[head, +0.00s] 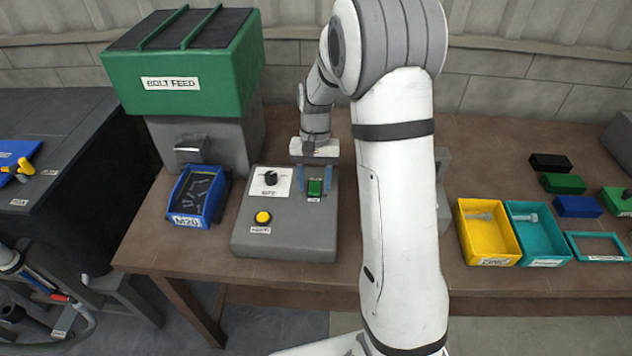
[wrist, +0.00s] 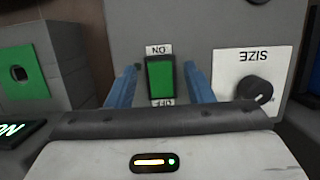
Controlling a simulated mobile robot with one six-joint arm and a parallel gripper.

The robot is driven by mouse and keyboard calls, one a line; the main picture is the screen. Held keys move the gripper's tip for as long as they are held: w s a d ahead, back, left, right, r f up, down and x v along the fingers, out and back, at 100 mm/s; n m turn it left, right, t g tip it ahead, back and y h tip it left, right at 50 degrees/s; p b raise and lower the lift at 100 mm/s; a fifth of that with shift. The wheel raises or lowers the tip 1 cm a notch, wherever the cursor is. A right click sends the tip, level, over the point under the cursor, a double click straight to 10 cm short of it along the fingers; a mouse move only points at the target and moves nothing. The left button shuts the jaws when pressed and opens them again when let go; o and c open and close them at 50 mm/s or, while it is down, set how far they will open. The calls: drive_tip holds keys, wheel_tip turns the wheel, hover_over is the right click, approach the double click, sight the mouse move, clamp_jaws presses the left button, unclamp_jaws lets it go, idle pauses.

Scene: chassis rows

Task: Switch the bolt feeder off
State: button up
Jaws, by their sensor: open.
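The bolt feeder (head: 183,60) is a green hopper on a grey body, marked BOLT FEED, at the back left of the bench. In front of it and to the right is a grey control box (head: 285,240). A green rocker switch (head: 315,187) sits on the box; in the wrist view the switch (wrist: 160,77) has ON and OFF labels at opposite ends. Which end is pressed cannot be told. My gripper (head: 315,180) is open, its blue fingers on either side of the switch. In the wrist view my gripper (wrist: 160,72) holds nothing.
A SIZE knob (head: 270,178) and a yellow button (head: 263,217) share the box. A blue bin of bolts (head: 178,217) stands to the left. Yellow (head: 466,238) and teal (head: 514,232) bins stand to the right. My arm hides part of the bench.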

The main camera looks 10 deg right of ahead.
sight(316, 185)
drive_tip(key=v, duration=0.7)
idle(0.3)
drive_tip(key=s+r+n+t, duration=0.1)
drive_tip(key=s+r+t, duration=0.2)
drive_tip(key=s, duration=0.8)
drive_tip(key=s+r+n+t+h, duration=0.1)
drive_tip(key=s+r, duration=0.3)
drive_tip(key=s, duration=0.7)
drive_tip(key=shift+s+n+t, duration=0.3)
drive_tip(key=shift+n+t, duration=0.5)
drive_tip(key=shift+t, duration=0.1)
